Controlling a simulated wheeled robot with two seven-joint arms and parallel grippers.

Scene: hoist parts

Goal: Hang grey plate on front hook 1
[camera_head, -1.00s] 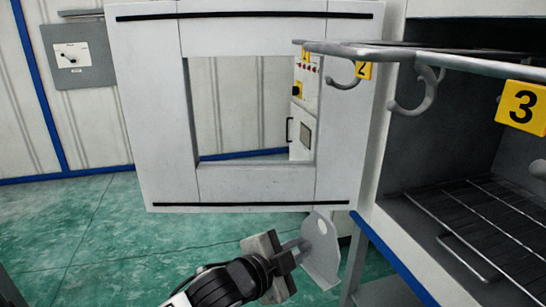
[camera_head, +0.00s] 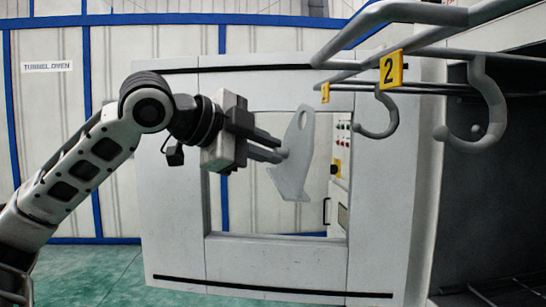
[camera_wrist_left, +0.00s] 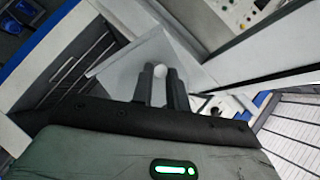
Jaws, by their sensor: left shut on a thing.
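The grey plate (camera_head: 292,168) is a flat, pale piece with a round hole near its top. My left gripper (camera_head: 283,152) is shut on it from the left side and holds it upright in the air. The plate also shows in the wrist view (camera_wrist_left: 115,62), with the gripper fingers (camera_wrist_left: 162,90) on it. Yellow tag 1 (camera_head: 325,92) sits on the rack. The hook nearest it (camera_head: 378,132) opens upward, to the right of the plate and apart from it. My right gripper is out of view.
A larger hook (camera_head: 492,120) hangs nearer on the right, by tag 2 (camera_head: 391,70). Rack bars (camera_head: 400,15) run above the hooks. A white panel with a window opening (camera_head: 180,230) stands behind the plate. A dark oven chamber is at right.

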